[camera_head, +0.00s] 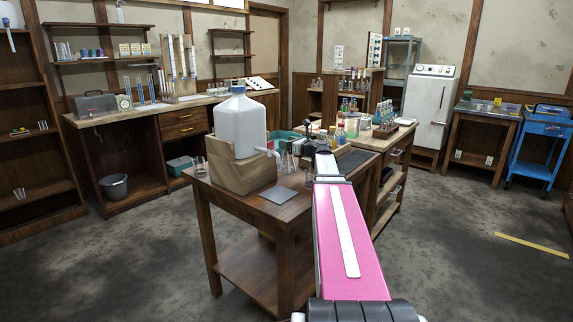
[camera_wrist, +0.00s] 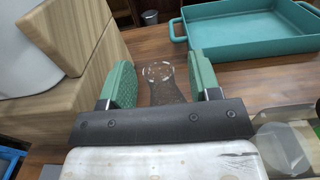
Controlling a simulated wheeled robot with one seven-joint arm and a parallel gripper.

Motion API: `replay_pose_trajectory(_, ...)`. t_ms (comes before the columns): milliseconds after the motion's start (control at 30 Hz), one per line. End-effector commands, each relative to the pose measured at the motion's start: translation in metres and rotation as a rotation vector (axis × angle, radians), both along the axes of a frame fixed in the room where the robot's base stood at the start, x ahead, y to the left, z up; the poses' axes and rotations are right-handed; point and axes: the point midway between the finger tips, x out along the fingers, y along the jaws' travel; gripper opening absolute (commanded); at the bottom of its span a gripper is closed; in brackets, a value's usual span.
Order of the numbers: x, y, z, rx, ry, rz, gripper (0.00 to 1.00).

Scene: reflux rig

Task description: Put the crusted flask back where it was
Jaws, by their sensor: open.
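In the wrist view a clear conical glass flask (camera_wrist: 168,82) stands on the brown wooden bench, between the two green finger pads of my gripper (camera_wrist: 162,84). The fingers are open, with a visible gap on each side of the glass. The flask looks faintly cloudy and speckled, but I cannot tell whether this is crust. Its lower part is hidden behind the dark gripper bar. In the head view the end of my pink arm reaches over the bench, where small glass flasks (camera_head: 286,162) show near the gripper.
A wooden block stand (camera_wrist: 72,35), holding a white jug (camera_head: 240,122), is close on the left. A teal tray (camera_wrist: 255,52) lies at the upper right. Another small glass (camera_wrist: 150,17) stands behind the flask. A clear vessel (camera_wrist: 285,145) is at the lower right. A grey plate (camera_head: 279,195) lies at the bench's front.

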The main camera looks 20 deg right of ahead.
Motion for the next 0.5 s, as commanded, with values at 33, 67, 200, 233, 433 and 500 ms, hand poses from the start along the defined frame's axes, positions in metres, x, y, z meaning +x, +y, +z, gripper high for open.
replay_pose_trajectory(33,0.008,0.005,-0.001,0.0,0.0,0.001,0.57)
replay_pose_trajectory(67,0.012,0.007,-0.001,0.0,0.0,0.001,0.57)
replay_pose_trajectory(200,0.022,0.014,-0.001,0.0,0.0,0.0,0.57)
replay_pose_trajectory(233,0.022,0.014,-0.001,0.0,0.0,0.0,0.57)
replay_pose_trajectory(433,0.021,0.014,-0.001,0.0,0.0,0.0,0.51)
replay_pose_trajectory(500,0.021,0.014,-0.001,0.0,0.0,0.0,0.28)
